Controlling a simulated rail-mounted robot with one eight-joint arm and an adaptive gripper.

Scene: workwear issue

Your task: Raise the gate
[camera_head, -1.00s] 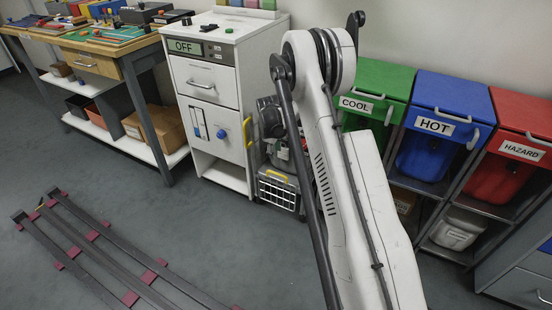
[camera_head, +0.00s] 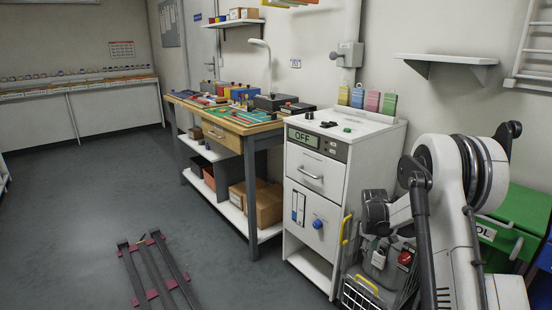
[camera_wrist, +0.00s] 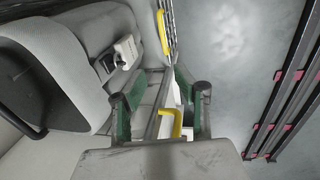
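A barred panel (camera_head: 358,296), which looks like the gate, stands low beside the white cabinet in the head view, with a yellow handle (camera_head: 367,284) at its top. My arm covers part of that area. In the wrist view, my gripper (camera_wrist: 162,105) is open, its two green-padded fingers apart. A yellow handle (camera_wrist: 175,122) shows between and below the fingertips; I cannot tell whether they touch it. Another yellow handle (camera_wrist: 162,34) shows farther up, beside a barred strip (camera_wrist: 170,30). I cannot tell which handle is the gate's. My fingertips are not clear in the head view.
The white cabinet (camera_head: 328,225) has an OFF display and a yellow side handle (camera_head: 345,228). A workbench (camera_head: 228,137) stands left of it, a green bin (camera_head: 515,225) to the right. Dark rails with red blocks (camera_head: 155,270) lie on the floor. Open floor spreads left.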

